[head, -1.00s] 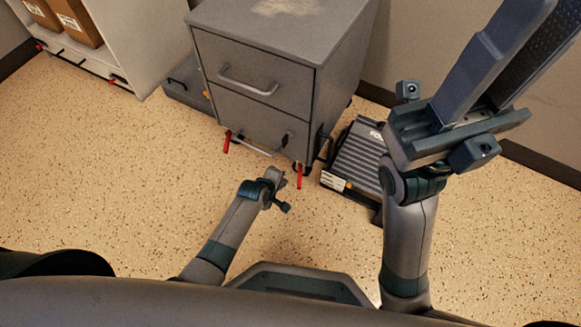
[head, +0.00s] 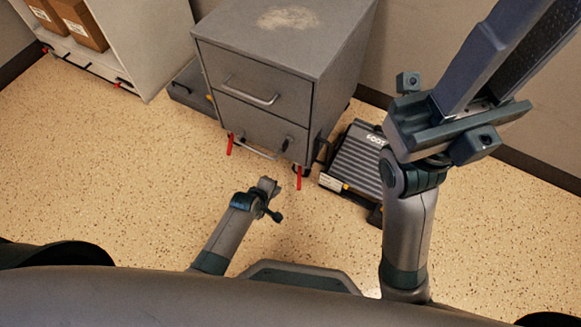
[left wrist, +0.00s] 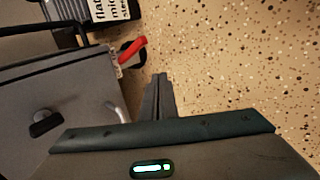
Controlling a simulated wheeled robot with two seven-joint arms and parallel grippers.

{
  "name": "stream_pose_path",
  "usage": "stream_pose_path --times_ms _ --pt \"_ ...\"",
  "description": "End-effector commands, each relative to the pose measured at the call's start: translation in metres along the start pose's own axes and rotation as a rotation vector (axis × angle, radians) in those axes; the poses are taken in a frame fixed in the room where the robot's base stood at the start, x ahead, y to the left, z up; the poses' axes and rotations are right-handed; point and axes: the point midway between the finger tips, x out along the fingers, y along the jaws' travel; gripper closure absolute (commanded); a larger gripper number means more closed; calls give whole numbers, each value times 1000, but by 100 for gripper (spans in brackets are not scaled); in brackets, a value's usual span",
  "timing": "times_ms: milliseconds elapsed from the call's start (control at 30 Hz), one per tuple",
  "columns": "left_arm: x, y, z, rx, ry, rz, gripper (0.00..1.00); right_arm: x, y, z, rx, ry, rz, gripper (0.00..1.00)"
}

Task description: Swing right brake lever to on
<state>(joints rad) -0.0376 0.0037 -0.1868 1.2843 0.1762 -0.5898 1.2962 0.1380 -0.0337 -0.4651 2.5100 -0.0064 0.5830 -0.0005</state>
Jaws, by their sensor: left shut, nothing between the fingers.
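The grey two-drawer cabinet (head: 262,83) has two red brake levers at its front bottom corners. The right brake lever (head: 299,178) points down toward the floor in the head view. In the left wrist view this red lever (left wrist: 132,50) sticks out beside a dark caster. My left gripper (head: 270,184) is low over the floor, left of the right lever and apart from it. Its fingers (left wrist: 160,82) are together and empty. My right gripper (head: 505,60) is raised at the upper right, close to the camera; its fingertips are out of frame.
The left red lever (head: 230,144) is at the cabinet's other front corner. A ribbed black case (head: 352,165) lies right of the cabinet. A shelf with cartons (head: 78,22) stands at upper left. The speckled floor (head: 110,180) at left is clear.

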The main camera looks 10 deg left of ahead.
Motion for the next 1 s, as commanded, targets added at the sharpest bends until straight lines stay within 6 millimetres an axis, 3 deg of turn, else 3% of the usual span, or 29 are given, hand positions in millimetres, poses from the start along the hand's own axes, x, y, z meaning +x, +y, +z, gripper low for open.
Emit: stream_pose_path --times_ms 533,1000 --pt "-35 -7 0 1 0 0 100 39 1 4 0 0 0 69" --pt "-38 -10 0 1 0 0 100 41 1 4 0 0 0 69"
